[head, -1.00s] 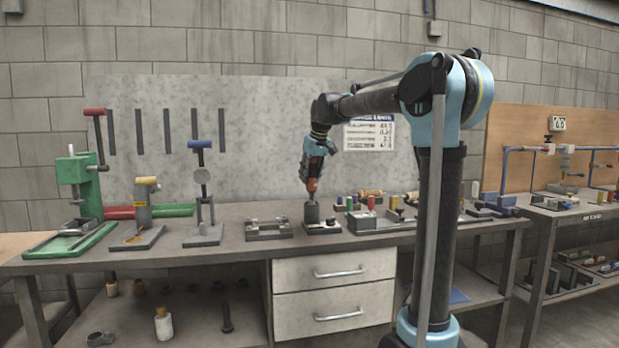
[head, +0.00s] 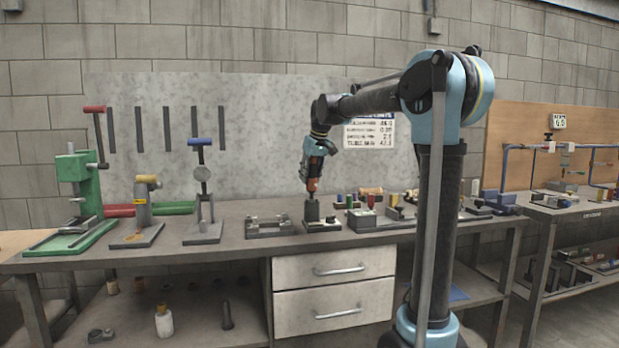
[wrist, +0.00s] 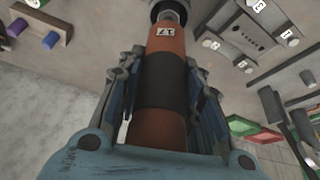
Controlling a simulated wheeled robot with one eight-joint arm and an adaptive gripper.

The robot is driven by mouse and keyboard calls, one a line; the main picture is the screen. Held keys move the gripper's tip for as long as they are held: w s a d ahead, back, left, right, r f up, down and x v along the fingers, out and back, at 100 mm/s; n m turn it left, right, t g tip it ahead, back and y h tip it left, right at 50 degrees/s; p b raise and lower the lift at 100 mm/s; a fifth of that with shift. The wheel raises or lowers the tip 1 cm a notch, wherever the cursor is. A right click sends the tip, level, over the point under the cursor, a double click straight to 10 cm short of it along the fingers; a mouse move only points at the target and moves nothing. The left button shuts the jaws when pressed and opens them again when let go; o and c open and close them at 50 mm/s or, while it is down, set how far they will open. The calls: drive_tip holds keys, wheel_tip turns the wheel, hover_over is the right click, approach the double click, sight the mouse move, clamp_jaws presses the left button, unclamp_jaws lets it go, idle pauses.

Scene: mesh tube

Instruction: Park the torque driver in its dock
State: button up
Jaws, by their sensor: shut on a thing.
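The torque driver (wrist: 168,85) has an orange body with a black band and a pale label. My gripper (wrist: 165,88) is shut on it, with a finger on each side in the wrist view. In the head view my gripper (head: 314,172) holds the driver (head: 312,186) upright, pointing down. Straight below is a dark grey dock block (head: 312,210) on a flat base. The driver's thin lower end meets the top of the block. I cannot tell how deep it sits, and in the wrist view its tip is hidden.
A grey fixture (head: 268,228) stands left of the dock, and small coloured parts (head: 372,201) sit close on its right. Farther left on the bench (head: 250,246) are a blue-handled stand (head: 203,195) and a green press (head: 76,180). Free bench lies along the front edge.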

sight(310, 189)
drive_tip(key=shift+f, duration=2.8)
idle(3.5)
drive_tip(key=o, duration=1.3)
drive_tip(key=shift+o, duration=0.2)
